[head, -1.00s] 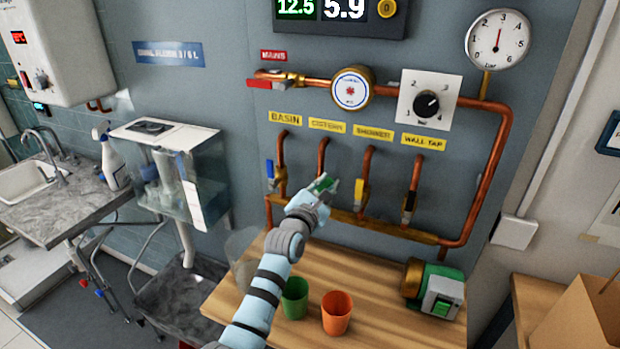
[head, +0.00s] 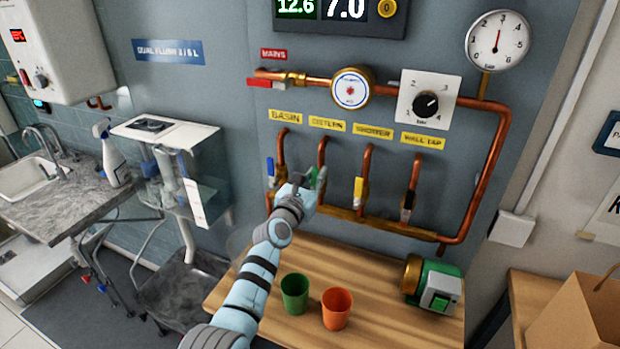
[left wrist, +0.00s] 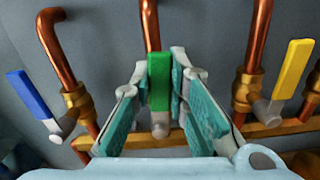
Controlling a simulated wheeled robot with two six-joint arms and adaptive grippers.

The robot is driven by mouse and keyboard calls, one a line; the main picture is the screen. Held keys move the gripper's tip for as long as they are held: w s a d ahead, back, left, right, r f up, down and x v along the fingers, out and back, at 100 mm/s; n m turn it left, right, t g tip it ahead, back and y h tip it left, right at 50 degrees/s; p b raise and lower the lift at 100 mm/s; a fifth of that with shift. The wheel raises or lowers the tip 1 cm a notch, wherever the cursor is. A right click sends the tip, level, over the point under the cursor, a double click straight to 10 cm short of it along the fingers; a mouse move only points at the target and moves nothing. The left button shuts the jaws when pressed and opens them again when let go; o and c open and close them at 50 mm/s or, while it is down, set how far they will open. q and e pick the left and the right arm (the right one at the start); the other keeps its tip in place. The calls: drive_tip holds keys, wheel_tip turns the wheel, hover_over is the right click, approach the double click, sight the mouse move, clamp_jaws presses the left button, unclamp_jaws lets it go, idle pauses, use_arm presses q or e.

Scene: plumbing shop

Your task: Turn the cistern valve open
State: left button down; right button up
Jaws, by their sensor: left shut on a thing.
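The cistern valve's green handle (head: 321,178) is below the cistern label (head: 328,125), on the second copper pipe from the left. In the left wrist view the green handle (left wrist: 159,82) stands upright, in line with its pipe (left wrist: 151,25). My left gripper (head: 308,184) is at the handle and partly hides the valve. In the left wrist view my left gripper (left wrist: 160,88) has a teal-padded finger on each side of the handle and is shut on it. My right gripper is in neither view.
The blue basin handle (left wrist: 27,93) is to the left and the yellow handle (left wrist: 293,68) to the right, both tilted. Below, a wooden bench (head: 385,328) carries a green cup (head: 295,294), an orange cup (head: 337,308) and a green pump (head: 438,283).

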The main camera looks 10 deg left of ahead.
use_arm(q)
drive_tip(key=shift+f, duration=0.2)
drive_tip(key=c, duration=1.5)
unclamp_jaws()
drive_tip(key=shift+r, duration=0.1)
drive_tip(key=shift+c, duration=0.2)
drive_tip(key=shift+s, duration=0.15)
drive_tip(key=v, duration=1.2)
